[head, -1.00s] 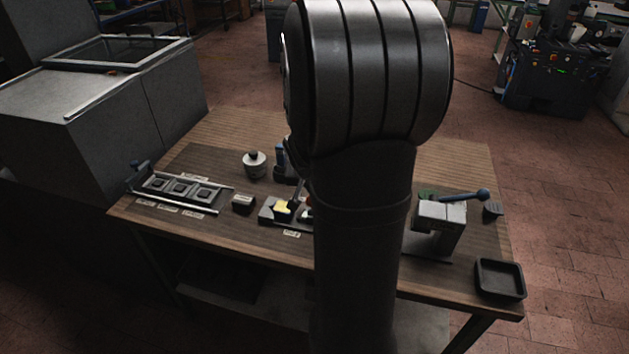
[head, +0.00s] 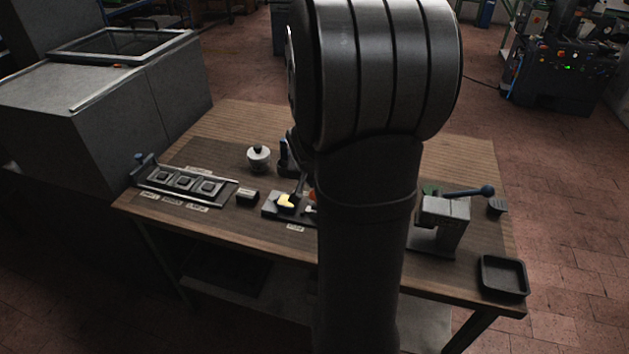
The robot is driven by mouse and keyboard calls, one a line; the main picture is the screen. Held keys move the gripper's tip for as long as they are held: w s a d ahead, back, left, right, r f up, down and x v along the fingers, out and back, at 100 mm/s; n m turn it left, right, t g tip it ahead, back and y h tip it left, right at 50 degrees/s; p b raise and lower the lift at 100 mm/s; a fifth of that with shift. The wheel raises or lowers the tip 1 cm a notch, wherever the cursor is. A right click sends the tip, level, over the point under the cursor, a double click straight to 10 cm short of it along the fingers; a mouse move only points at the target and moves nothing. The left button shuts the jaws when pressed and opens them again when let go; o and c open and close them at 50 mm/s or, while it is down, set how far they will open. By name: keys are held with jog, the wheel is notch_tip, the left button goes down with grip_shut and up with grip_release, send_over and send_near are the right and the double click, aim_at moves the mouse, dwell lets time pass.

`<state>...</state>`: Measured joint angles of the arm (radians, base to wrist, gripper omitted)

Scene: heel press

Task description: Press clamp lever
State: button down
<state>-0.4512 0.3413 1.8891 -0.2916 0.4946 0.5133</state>
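My arm stands large in the middle of the head view and hides the centre of the table. My gripper is hidden behind it. A small dark fixture (head: 271,210) holding a yellow piece (head: 287,201) sits just left of my arm. A slim dark upright part (head: 299,185) rises beside the yellow piece; I cannot tell whether it is the clamp lever. A blue-handled part (head: 284,158) stands behind it, partly hidden. To the right, a grey press-like block (head: 445,212) carries a lever with a dark blue ball end (head: 487,190), lying nearly level.
A rack with several square pieces (head: 186,181) lies at the table's left. A white round pot with a dark knob (head: 259,160) and a small dark block (head: 247,197) stand between. A black tray (head: 502,277) sits at the front right corner. The wooden table's (head: 240,120) back left is clear.

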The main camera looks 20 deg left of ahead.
jog(key=v, duration=0.9)
jog(key=shift+s+a, duration=0.35)
jog(key=shift+s, duration=0.15)
jog(key=w+f, duration=0.8)
jog(key=w, duration=0.2)
jog(key=shift+w+d+f, duration=0.2)
jog(key=shift+w+d, duration=0.05)
jog(key=shift+w, duration=0.15)
jog(key=shift+s, duration=0.1)
